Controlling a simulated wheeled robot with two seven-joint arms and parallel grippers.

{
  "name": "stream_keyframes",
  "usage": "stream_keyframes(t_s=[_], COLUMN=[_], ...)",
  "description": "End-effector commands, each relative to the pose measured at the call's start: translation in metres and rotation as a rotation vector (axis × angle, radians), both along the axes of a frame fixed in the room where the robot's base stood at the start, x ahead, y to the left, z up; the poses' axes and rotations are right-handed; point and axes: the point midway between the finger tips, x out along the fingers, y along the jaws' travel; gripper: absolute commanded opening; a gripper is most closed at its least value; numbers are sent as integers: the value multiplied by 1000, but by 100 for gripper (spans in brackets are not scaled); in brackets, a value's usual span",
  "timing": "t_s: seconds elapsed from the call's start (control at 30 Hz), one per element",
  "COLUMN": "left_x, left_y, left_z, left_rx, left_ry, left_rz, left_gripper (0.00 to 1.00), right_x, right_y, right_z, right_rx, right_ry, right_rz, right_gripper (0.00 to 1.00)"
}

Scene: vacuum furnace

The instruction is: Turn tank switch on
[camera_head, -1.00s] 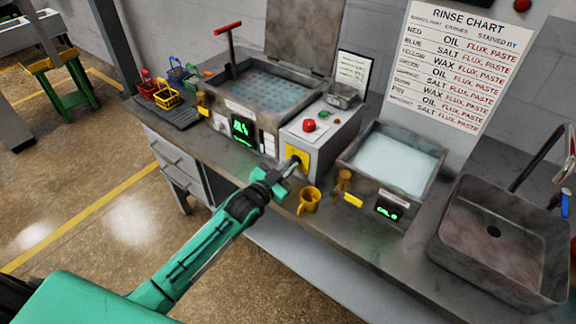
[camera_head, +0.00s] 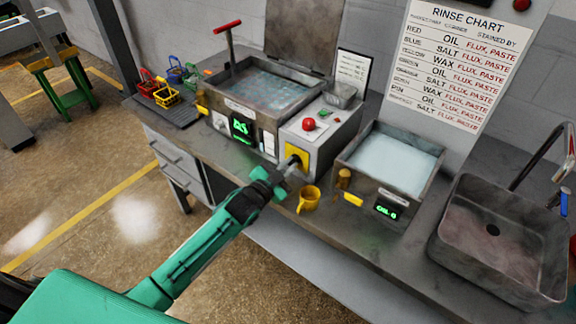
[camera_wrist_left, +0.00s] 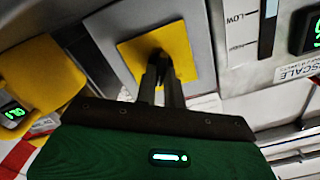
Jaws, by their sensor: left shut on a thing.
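The tank switch is a black knob on a yellow plate (camera_head: 298,156) on the front of the grey control box (camera_head: 322,135). The yellow plate also shows in the left wrist view (camera_wrist_left: 130,55). My left gripper (camera_head: 292,166) is at the switch. In the left wrist view its fingers (camera_wrist_left: 161,68) are close together and shut on the dark knob at the middle of the plate. The fingers hide most of the knob, so I cannot tell its angle. My right gripper is not in view.
A yellow mug (camera_head: 309,199) stands close to the right of my gripper. The tank with liquid (camera_head: 262,95) is left of the box, a second basin (camera_head: 395,163) right of it. A red button (camera_head: 309,124) is on top of the box. A sink (camera_head: 497,240) is at right.

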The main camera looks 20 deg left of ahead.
Motion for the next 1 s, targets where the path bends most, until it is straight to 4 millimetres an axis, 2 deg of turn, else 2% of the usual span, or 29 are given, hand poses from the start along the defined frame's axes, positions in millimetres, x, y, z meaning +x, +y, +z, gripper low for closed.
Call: stream_keyframes(t_s=[0.03,0.1,0.13,0.4,0.53,0.67,1.0], left_x=[0,0,0,-1,-7,-25,-85], left_y=[0,0,0,0,3,9,31], left_z=[0,0,0,0,-2,-3,-4], left_rx=[2,2,1,0,0,0,2], left_ry=[-1,-1,0,0,1,0,2], left_rz=[0,0,0,0,1,-1,-1], left_gripper=[16,30,32,32,32,32,32], right_x=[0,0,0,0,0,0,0], right_y=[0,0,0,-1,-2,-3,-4], right_z=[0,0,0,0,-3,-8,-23], right_rx=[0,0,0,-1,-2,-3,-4], right_ry=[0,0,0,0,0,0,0], right_rz=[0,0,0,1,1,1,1], right_gripper=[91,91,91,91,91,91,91])
